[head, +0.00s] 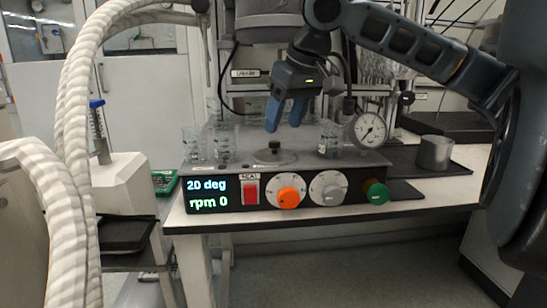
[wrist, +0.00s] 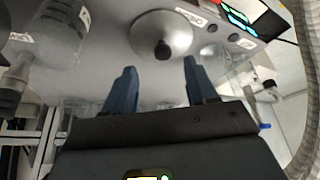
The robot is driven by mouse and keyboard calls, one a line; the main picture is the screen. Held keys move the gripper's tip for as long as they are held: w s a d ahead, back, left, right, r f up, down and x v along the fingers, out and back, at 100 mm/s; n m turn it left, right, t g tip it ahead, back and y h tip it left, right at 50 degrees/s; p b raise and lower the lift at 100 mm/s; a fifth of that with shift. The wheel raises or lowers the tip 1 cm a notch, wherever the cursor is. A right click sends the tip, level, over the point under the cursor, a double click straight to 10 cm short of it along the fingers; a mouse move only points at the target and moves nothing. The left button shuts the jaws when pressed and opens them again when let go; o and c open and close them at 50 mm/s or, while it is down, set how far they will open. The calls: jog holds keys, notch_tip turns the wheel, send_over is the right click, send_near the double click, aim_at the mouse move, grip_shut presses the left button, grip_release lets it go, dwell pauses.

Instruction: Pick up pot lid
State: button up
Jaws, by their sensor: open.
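The pot lid (head: 276,157) is a shallow metal disc with a black knob (head: 274,146) on top. It lies on the grey top of the heater-stirrer unit (head: 232,172). In the wrist view the lid (wrist: 178,34) is a shiny dome at top centre, with its dark knob (wrist: 162,50) just beyond the fingertips. My gripper (head: 285,119) hangs above the lid with its two blue fingers pointing down. It is open and empty, apart from the lid; the fingers also show in the wrist view (wrist: 160,66).
Glass beakers stand left (head: 194,145) and right (head: 330,139) of the lid on the unit. A pressure gauge (head: 368,130) is behind at right. A metal pot (head: 435,153) stands on a dark tray farther right. A thick white hose (head: 77,120) runs along the left.

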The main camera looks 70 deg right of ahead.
aim_at(275, 141)
jog(key=b+x, duration=0.1)
jog(key=x, duration=0.4)
jog(key=shift+w+a, duration=0.1)
jog(key=shift+w, duration=0.1)
grip_shut()
dwell(0.3)
